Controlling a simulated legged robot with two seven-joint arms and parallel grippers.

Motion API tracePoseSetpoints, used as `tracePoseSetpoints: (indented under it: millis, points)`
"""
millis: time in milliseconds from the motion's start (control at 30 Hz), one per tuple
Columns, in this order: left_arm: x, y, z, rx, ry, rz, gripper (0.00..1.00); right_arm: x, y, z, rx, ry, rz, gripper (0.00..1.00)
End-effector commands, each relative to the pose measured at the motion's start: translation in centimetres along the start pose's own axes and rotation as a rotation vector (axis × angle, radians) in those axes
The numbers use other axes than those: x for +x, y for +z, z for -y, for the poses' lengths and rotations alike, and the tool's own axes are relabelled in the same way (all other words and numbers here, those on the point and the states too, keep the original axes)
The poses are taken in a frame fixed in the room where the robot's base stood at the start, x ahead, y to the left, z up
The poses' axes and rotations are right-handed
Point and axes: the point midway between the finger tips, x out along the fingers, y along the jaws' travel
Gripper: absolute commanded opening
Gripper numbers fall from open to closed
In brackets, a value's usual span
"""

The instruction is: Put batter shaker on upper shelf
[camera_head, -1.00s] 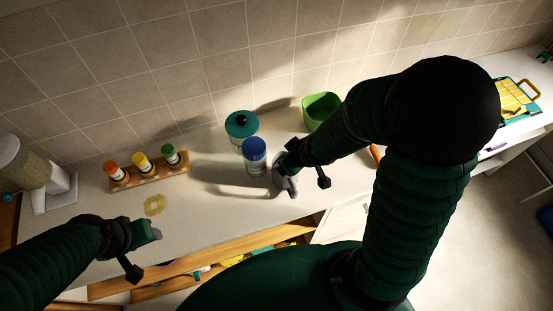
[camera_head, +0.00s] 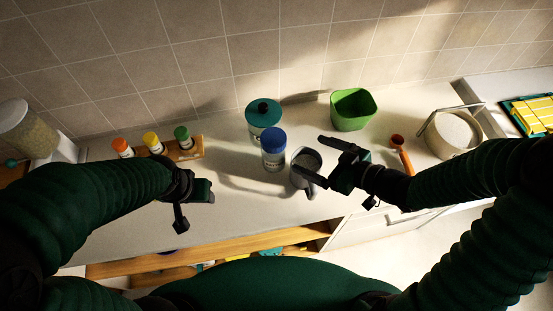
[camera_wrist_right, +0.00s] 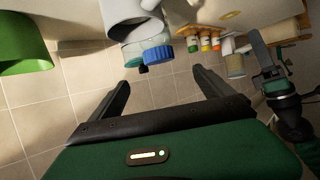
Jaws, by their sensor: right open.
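A white bottle with a blue lid (camera_head: 273,150) stands upright on the counter, just in front of a teal-lidded jar (camera_head: 263,115). A grey handled cup (camera_head: 306,163) stands to its right. I cannot tell for sure which is the batter shaker. My right gripper (camera_head: 309,154) is open, its fingers pointing left at the grey cup; nothing shows gripped. In the right wrist view the cup (camera_wrist_right: 128,14) is beyond the open fingers. My left gripper (camera_head: 202,190) hovers over the counter's left part; its jaws are unclear. Wooden shelf boards (camera_head: 190,250) show below the counter's front edge.
Several colour-capped shakers sit in a wooden rack (camera_head: 187,150) at left. The tiled wall bounds the counter's back.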

Motion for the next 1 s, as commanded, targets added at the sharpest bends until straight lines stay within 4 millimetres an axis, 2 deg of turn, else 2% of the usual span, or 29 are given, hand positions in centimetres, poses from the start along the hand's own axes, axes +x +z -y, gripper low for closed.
tracePoseSetpoints:
  millis: [33,100,167,300,400,567,800,1000]
  points:
    - [2.3,0.6,0.0,0.0,0.0,0.0,0.5,0.9,1.1,0.1,-0.009,0.0,0.001,0.91]
    - [3.8,0.9,0.0,0.0,0.0,0.0,0.5,1.4,1.2,0.3,-0.009,0.001,0.002,0.91]
    - [3.1,0.8,0.0,0.0,0.0,0.001,0.5,2.8,0.4,0.4,0.0,-0.006,0.002,0.91]
    - [3.7,0.8,0.0,0.0,0.0,-0.001,0.5,6.5,0.3,0.3,0.002,-0.006,0.002,0.91]
    - [3.9,0.9,0.0,0.0,0.0,-0.001,0.5,8.5,0.2,0.2,0.002,-0.003,0.002,0.91]
    - [4.0,0.9,0.0,0.0,0.0,-0.001,0.5,10.0,0.0,0.1,0.002,0.0,0.003,0.91]
    - [4.1,0.9,0.0,0.0,0.0,-0.001,0.5,14.1,-0.1,-0.4,0.0,-0.002,0.004,0.91]
    - [4.1,0.9,0.0,0.0,0.0,0.0,0.5,14.8,-0.1,-0.5,0.0,0.002,0.004,0.91]
